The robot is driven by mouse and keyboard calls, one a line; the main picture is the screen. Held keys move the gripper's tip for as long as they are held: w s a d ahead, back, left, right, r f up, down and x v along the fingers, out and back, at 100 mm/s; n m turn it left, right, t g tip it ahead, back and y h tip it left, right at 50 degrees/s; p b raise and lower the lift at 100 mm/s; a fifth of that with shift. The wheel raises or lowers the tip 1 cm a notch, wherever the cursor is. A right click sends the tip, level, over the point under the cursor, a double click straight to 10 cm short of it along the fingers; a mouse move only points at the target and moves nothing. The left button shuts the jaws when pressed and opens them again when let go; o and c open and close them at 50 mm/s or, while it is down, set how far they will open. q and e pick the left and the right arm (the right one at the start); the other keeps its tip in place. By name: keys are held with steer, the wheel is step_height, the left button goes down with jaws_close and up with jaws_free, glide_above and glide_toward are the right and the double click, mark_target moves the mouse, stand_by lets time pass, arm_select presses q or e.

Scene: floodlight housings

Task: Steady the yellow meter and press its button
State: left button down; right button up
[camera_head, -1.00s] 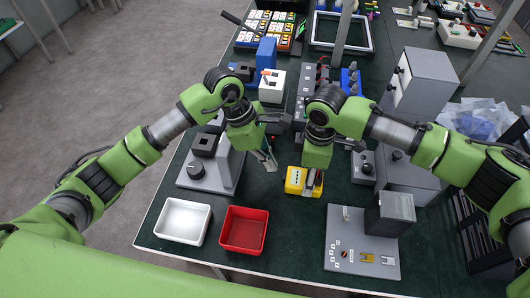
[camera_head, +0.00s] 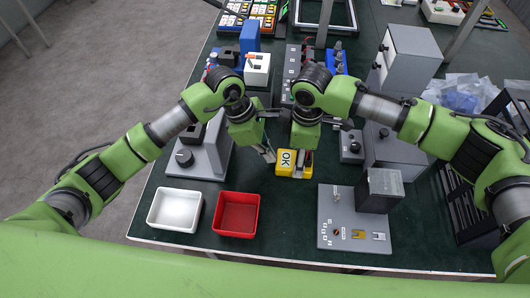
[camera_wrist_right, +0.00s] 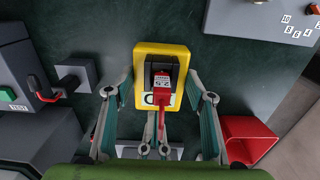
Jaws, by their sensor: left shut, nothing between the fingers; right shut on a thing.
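The yellow meter (camera_head: 292,172) stands on the dark green table, and its white display reads OK. It also shows in the right wrist view (camera_wrist_right: 146,55), with a dark recess and a red piece (camera_wrist_right: 163,85) labelled 2.5 over its face. My right gripper (camera_head: 298,152) is shut on the meter; its fingers lie along both sides of the body in the right wrist view (camera_wrist_right: 160,88). My left gripper (camera_head: 270,156) is shut and empty, with its tips close to the meter's left side. Whether they touch it, I cannot tell. The meter's button is not clearly visible.
A white tray (camera_head: 151,218) and a red tray (camera_head: 217,230) stand at the front left. A grey panel (camera_head: 335,239) with a dark block (camera_head: 384,190) is at the front right. Grey housings (camera_head: 405,60) stand at the right. Bare table lies in front of the meter.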

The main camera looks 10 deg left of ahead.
arm_select(q)
steer(key=shift+s+d, duration=0.25)
steer(key=shift+d, duration=0.25)
arm_select(e)
steer(key=shift+s+a, duration=0.15)
steer(key=shift+a, duration=0.25)
arm_select(q)
steer(key=a+v, duration=0.1)
steer(key=v, duration=0.9)
steer(key=shift+w, duration=0.2)
arm_select(e)
steer(key=shift+d, duration=0.3)
arm_select(q)
steer(key=shift+a, duration=0.1)
arm_select(e)
steer(key=o, duration=1.2)
steer(key=shift+o, duration=0.2)
step_height(320, 180, up, 12)
